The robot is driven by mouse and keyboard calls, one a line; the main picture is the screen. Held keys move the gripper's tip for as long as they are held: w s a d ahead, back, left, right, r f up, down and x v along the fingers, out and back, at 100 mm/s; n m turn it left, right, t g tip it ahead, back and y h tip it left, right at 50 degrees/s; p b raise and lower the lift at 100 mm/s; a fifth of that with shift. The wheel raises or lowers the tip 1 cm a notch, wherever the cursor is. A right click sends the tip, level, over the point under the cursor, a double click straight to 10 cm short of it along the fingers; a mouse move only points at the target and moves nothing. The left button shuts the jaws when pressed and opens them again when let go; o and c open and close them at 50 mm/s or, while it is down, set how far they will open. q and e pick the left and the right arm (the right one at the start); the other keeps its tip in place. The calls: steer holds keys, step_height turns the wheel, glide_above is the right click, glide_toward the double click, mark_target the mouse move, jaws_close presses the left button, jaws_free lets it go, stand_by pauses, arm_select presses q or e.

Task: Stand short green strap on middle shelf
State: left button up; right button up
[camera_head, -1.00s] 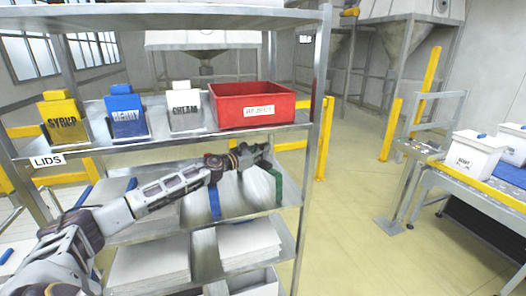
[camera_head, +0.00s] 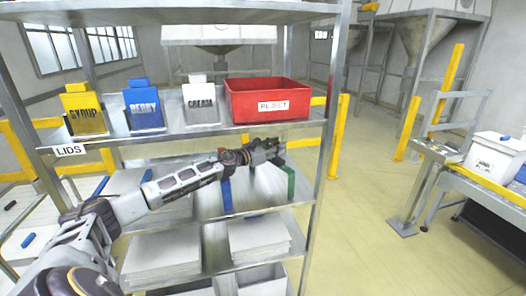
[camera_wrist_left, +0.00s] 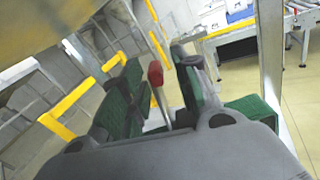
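The short green strap (camera_head: 290,182) stands upright near the right end of the middle shelf (camera_head: 255,207), close to the right post. My left gripper (camera_head: 279,151) is just above and beside its upper end. In the left wrist view my left gripper (camera_wrist_left: 158,92) has its two fingers apart, with green surfaces showing on them. A green block (camera_wrist_left: 257,113) shows beyond the right finger; it seems to be part of the strap on the shelf. Whether the gripper touches the strap is hard to tell. My right gripper is not in view.
A blue strap (camera_head: 226,194) stands left of the green one. White stacks (camera_head: 258,235) lie on the shelf below. The right shelf post (camera_head: 329,150) is close to my gripper.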

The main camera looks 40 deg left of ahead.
arm_select(q)
steer(key=shift+r, duration=0.2)
steer(key=shift+s+a+f+b, duration=0.25)
steer(key=shift+s+b, duration=0.1)
steer(key=shift+s, duration=0.15)
steer(key=shift+b+v, duration=1.65)
steer(key=shift+v, duration=0.75)
steer(key=shift+b+v, duration=0.55)
steer(key=shift+v, duration=0.95)
steer(key=shift+s+r, duration=0.1)
steer(key=shift+r, duration=0.05)
steer(key=shift+p+v, duration=0.6)
steer(key=shift+v, duration=0.8)
